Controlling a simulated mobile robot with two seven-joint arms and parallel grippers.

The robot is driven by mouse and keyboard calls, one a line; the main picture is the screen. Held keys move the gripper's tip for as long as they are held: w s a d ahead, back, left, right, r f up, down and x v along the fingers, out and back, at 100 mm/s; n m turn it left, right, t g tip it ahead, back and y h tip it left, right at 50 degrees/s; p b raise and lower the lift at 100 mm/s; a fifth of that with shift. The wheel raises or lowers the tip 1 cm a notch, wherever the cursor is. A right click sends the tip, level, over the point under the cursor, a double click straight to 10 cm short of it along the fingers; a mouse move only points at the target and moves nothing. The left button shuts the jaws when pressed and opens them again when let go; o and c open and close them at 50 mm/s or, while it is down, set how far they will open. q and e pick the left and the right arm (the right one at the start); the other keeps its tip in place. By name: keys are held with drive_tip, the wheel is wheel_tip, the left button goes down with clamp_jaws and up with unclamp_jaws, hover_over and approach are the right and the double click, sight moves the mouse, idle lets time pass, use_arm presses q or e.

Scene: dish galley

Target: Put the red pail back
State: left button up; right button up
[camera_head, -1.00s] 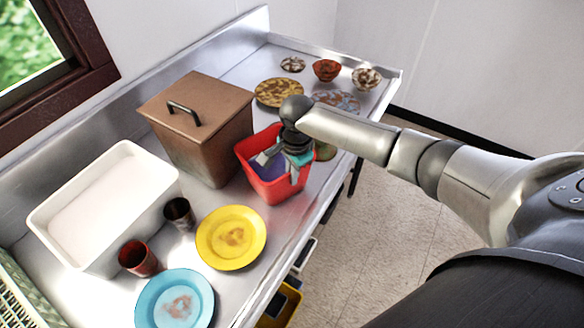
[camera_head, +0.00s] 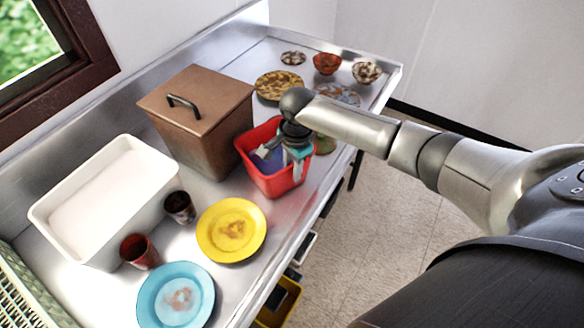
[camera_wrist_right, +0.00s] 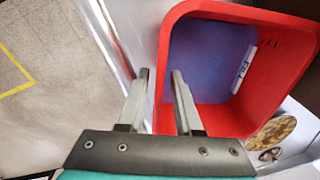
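The red pail (camera_head: 270,184) stands on the steel counter beside the brown lidded box. It also fills much of the right wrist view (camera_wrist_right: 275,100), with a purple-blue surface and a small white marked strip inside. My right gripper (camera_head: 283,162) reaches down over the pail's right side. In the right wrist view the gripper (camera_wrist_right: 160,75) has its fingers apart, one outside the pail and one inside, with the red wall between them. A gap shows beside the wall, so it looks open. My left gripper is out of view.
The brown box (camera_head: 195,125) is close on the pail's left. A yellow plate (camera_head: 218,250), blue plate (camera_head: 200,310), two cups and a white tub (camera_head: 60,245) are nearer. Patterned plates and bowls (camera_head: 327,64) sit at the far end. The counter's edge is close on the right.

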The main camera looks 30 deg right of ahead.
wheel_tip(320, 180, up, 12)
drive_tip(key=s+p, duration=0.1)
drive_tip(key=shift+f, duration=0.1)
idle(0.5)
